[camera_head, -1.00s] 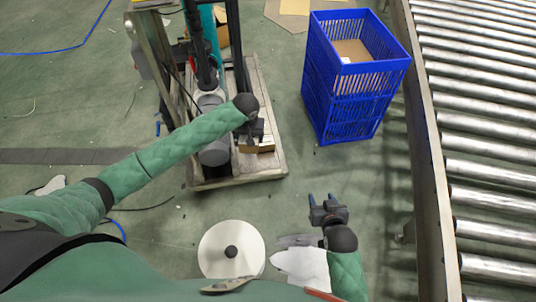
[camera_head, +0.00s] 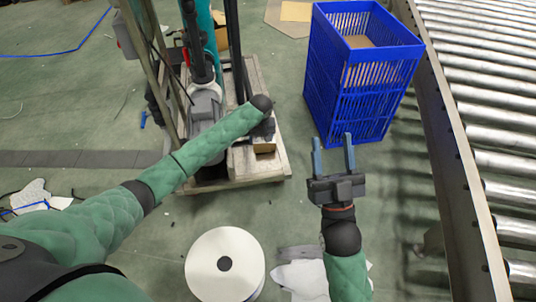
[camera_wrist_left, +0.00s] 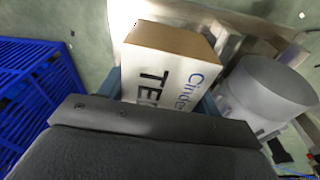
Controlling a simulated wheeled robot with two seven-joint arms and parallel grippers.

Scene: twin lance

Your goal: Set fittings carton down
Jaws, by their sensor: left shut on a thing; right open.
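The fittings carton, a small box with a brown top, shows in the left wrist view (camera_wrist_left: 168,44) with dark lettering on its white side. My left gripper's blue fingers (camera_wrist_left: 160,95) are shut on it from both sides. In the head view the carton (camera_head: 264,146) is partly hidden under my left gripper (camera_head: 262,130), at the right part of a wooden pallet (camera_head: 262,174). I cannot tell whether the carton touches the pallet. My right gripper (camera_head: 333,140) is open and empty, with two blue fingers pointing forward, in front of the blue crates.
A tall blue slatted crate stack (camera_head: 345,100) stands right of the pallet, with cardboard inside. A roller conveyor (camera_head: 480,110) runs along the right. A white roll (camera_head: 203,270) stands near my front. A grey cylindrical item (camera_wrist_left: 270,88) sits beside the carton.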

